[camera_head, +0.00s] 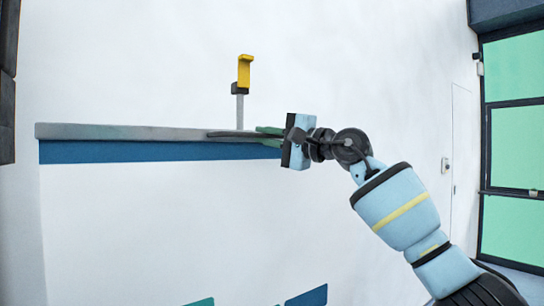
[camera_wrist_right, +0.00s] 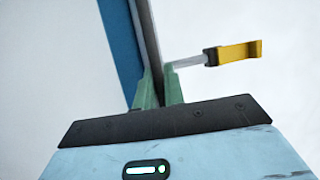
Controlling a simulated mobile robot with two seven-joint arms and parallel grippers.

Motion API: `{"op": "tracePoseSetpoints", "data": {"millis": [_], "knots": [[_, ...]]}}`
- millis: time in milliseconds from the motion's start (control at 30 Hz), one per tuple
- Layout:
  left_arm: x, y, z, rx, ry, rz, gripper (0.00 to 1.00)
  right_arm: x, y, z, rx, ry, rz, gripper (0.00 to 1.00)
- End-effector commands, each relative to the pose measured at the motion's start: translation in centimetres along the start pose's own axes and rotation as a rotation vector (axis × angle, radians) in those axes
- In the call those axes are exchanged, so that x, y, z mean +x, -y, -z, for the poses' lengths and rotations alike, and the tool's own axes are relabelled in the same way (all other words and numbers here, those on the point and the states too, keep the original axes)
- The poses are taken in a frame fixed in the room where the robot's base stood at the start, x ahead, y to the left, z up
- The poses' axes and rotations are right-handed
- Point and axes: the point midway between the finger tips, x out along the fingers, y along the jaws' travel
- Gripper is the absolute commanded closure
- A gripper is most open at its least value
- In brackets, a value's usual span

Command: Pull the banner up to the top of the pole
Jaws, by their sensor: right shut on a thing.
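A grey bar (camera_head: 130,131) runs nearly level across the head view, with the banner's blue band (camera_head: 150,152) right below it. The banner's white part seems to hang below the band and blends with the white wall. My right gripper (camera_head: 270,136) is shut on the bar near its right end. In the right wrist view my green fingertips (camera_wrist_right: 160,92) sit on both sides of the bar (camera_wrist_right: 147,35), with the blue band (camera_wrist_right: 120,45) beside it. A yellow hook (camera_head: 244,71) on a grey rod stands above the bar; it also shows in the wrist view (camera_wrist_right: 238,51). My left gripper is out of view.
Green shape (camera_head: 200,302) and blue shape (camera_head: 307,296) show at the bottom edge; I cannot tell whether they belong to the banner. Green panes (camera_head: 515,145) in dark frames and a pale door (camera_head: 462,160) stand at the right.

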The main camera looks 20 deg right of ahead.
Motion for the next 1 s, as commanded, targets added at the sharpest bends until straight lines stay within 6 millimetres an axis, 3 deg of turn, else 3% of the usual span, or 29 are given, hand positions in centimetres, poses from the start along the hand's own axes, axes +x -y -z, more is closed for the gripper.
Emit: {"op": "tracePoseSetpoints", "data": {"millis": [33, 400, 633, 1000], "knots": [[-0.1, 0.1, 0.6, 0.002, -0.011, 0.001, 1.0, 0.2, 2.0, -0.1, -0.004, 0.001, 0.015, 1.0], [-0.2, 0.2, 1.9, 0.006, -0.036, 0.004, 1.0, 1.3, 6.6, 0.6, -0.004, 0.001, 0.012, 1.0], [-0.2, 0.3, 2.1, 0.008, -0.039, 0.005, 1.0, 1.6, 8.0, 0.8, -0.003, 0.001, 0.01, 1.0], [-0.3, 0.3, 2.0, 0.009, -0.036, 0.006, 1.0, 1.8, 8.4, 0.9, -0.003, 0.001, 0.009, 1.0]]}}
